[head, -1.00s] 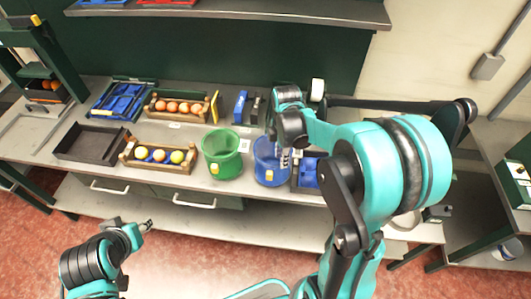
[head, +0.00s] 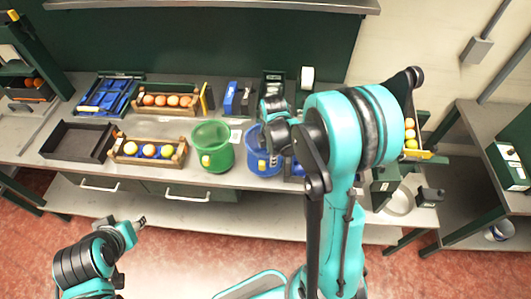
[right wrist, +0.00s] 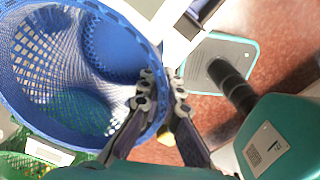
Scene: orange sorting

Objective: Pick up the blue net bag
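The blue net bag (head: 262,160) is an open-topped blue mesh container standing on the bench, right of the green net bag (head: 212,150). In the right wrist view the blue bag (right wrist: 75,40) fills the left side and looks empty inside. My right gripper (right wrist: 163,88) straddles its rim, one finger inside and one outside. In the head view the right gripper (head: 277,158) is at the bag's right side, partly hidden by my wrist. My left gripper (head: 140,221) hangs empty in front of the bench; its fingers are too small to read.
Wooden crates of fruit (head: 148,151) and a dark empty tray (head: 78,141) stand left on the bench. A blue box (head: 230,98) is behind the bags. A tray with yellow fruit (head: 410,140) is at the right, beside my right arm. The floor in front is clear.

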